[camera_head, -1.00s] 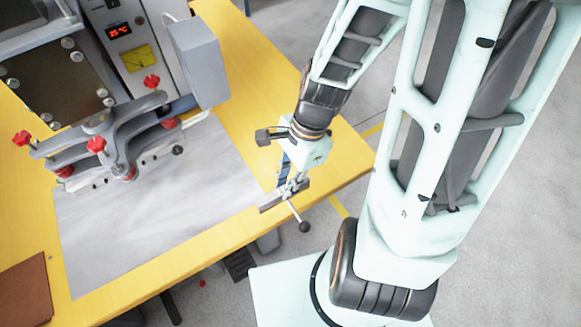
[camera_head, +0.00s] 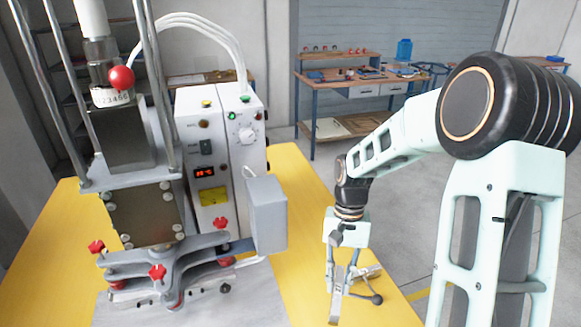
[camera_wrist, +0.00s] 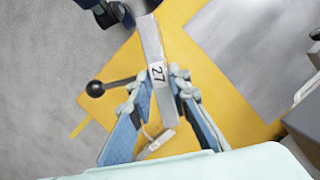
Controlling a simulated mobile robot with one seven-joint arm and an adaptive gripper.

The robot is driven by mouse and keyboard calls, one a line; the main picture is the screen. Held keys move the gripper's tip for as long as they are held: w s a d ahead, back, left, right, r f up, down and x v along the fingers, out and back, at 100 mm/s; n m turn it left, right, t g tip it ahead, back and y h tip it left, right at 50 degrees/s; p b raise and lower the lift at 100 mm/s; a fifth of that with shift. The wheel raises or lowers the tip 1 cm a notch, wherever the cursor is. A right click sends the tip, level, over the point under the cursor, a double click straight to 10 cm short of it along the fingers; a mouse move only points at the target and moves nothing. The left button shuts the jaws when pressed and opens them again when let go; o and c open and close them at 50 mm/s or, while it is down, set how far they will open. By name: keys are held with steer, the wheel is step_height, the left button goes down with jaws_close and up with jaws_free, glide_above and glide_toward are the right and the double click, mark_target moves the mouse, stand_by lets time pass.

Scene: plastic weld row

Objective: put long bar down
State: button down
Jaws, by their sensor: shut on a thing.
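The long bar is a grey metal bar with a white label marked 27; it shows in the wrist view (camera_wrist: 151,40) and, small, in the head view (camera_head: 337,306). A rod with a black ball knob (camera_wrist: 95,88) sticks out beside it; I cannot tell whether they are joined. My gripper (camera_wrist: 157,87) is shut on the bar near the label, one blue-and-pale finger on each side. In the head view my gripper (camera_head: 349,277) is low over the right part of the yellow table (camera_head: 300,210). I cannot tell whether the bar touches the table.
A welding machine with a white control box (camera_head: 217,150) stands left of my gripper, with a grey clamp with red knobs (camera_head: 175,262) in front. A grey box (camera_head: 266,213) juts toward my gripper. The grey sheet (camera_head: 255,300) on the table has free room. A workbench (camera_head: 350,85) stands behind.

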steer(key=w+d+n, duration=0.1)
steer(key=w+d+r+n, duration=0.1)
steer(key=w, duration=0.1)
steer(key=shift+w+d+r+h, duration=0.1)
steer(key=shift+w+r+h, duration=0.05)
steer(key=shift+h, duration=0.15)
stand_by(0.6)
